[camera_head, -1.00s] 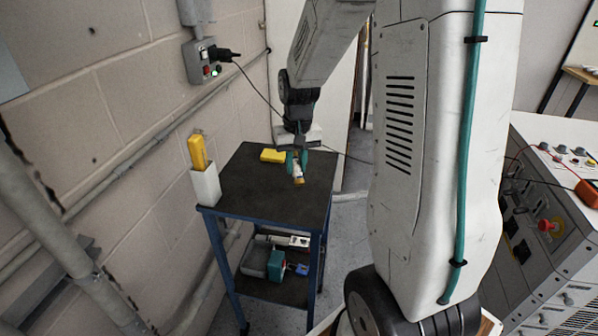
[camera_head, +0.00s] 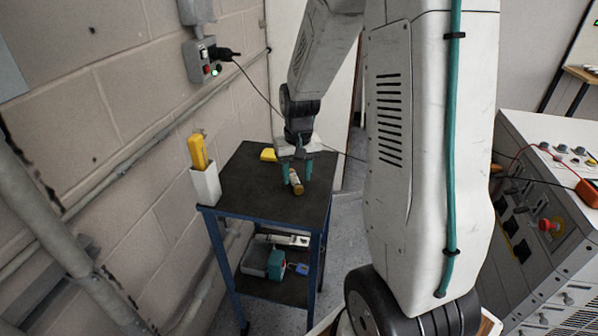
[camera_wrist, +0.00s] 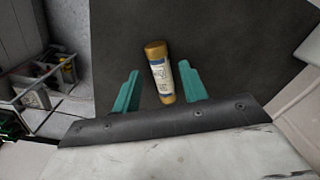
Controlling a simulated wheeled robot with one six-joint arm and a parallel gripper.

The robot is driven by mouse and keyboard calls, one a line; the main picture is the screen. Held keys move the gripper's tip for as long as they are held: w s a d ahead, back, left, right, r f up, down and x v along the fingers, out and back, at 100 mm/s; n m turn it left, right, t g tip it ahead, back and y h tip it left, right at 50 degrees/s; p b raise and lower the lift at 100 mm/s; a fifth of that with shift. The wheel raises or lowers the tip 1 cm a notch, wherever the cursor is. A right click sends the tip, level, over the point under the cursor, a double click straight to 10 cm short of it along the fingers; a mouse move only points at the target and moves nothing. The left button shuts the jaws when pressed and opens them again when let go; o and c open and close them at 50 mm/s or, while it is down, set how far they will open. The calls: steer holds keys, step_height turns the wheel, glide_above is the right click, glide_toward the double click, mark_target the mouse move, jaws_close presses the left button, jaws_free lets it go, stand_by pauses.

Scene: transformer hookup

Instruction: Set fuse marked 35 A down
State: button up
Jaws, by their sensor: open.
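The fuse (camera_head: 296,182), a small cylinder with brass-coloured ends and a pale label, appears to lie on the dark top of the cart (camera_head: 258,200). It also shows in the wrist view (camera_wrist: 159,72), between my two teal fingers with a gap on each side. The rating on its label is too small to read. My gripper (camera_head: 298,177) is open around the fuse, low over the cart top; it also shows in the wrist view (camera_wrist: 160,90).
A yellow object (camera_head: 268,155) lies at the back of the cart top. A white holder with a yellow device (camera_head: 198,152) is at its left edge. A teal object (camera_head: 276,264) and others sit on the lower shelf. The cart top's front is clear.

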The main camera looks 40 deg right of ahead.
mark_target(298, 182)
step_height(298, 182, up, 12)
steer(key=s+a+r+n, duration=0.2)
steer(key=s+a+r, duration=0.4)
steer(key=s+a, duration=0.4)
steer(key=s+a+n+t, duration=0.1)
steer(key=s+a, duration=0.3)
steer(key=s, duration=0.8)
steer(key=shift+s+a+r+n, duration=0.2)
steer(key=shift+s+a+n, duration=0.15)
steer(key=shift+n, duration=0.45)
